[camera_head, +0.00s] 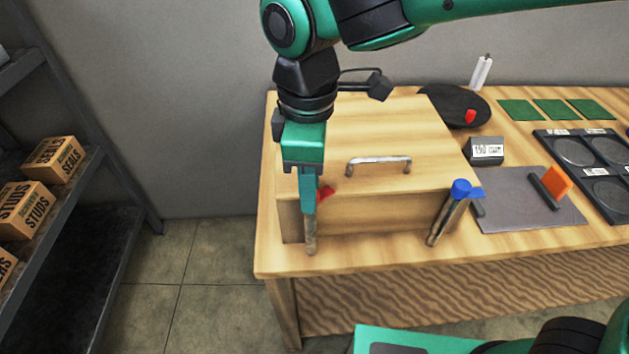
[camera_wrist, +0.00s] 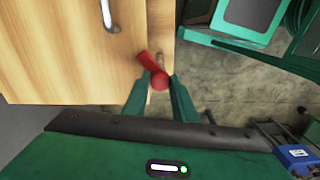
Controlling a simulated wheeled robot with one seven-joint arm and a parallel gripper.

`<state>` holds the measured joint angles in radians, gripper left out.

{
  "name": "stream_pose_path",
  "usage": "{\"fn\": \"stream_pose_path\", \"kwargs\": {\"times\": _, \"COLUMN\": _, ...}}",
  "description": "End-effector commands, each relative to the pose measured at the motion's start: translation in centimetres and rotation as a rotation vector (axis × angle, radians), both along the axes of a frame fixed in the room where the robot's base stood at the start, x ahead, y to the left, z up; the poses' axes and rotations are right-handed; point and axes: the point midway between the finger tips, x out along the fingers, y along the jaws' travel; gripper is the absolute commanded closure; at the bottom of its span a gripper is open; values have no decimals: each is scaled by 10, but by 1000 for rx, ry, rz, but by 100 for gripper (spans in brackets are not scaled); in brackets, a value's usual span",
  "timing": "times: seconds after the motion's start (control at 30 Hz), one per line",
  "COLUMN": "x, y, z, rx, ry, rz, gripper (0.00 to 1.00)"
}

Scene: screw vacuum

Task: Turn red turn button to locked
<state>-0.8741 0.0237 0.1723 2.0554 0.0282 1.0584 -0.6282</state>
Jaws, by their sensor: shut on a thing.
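The red turn button (camera_head: 325,194) is at the front left of a wooden box (camera_head: 380,140) with a metal handle on its lid. In the wrist view the red turn button (camera_wrist: 150,65) shows a flat lever tilted up to the left and a round end between my fingers. My gripper (camera_head: 309,208) is at the box's front left corner, pointing down. In the wrist view my gripper (camera_wrist: 160,92) has its fingers on either side of the red button, shut on it. The fingers partly hide the button in the head view.
A blue turn button (camera_head: 461,188) is at the box's front right. A grey mat (camera_head: 530,210) with an orange piece, a small display (camera_head: 485,150) and a black tray (camera_head: 575,150) lie to the right. A shelf (camera_head: 75,240) with cartons stands left, beyond open floor.

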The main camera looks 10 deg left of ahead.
Motion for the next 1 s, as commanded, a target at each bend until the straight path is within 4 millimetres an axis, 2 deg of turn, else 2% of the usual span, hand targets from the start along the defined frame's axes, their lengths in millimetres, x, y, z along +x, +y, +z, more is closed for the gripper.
{"fn": "stream_pose_path", "kwargs": {"times": 0.03, "x": 6, "y": -2, "z": 1, "rx": 3, "ry": -6, "rz": 26, "gripper": 98}}
{"fn": "stream_pose_path", "kwargs": {"times": 0.7, "x": 7, "y": 0, "z": 1, "rx": 5, "ry": -9, "rz": 648, "gripper": 98}}
{"fn": "stream_pose_path", "kwargs": {"times": 1.0, "x": 6, "y": 1, "z": 1, "rx": 5, "ry": -10, "rz": 847, "gripper": 98}}
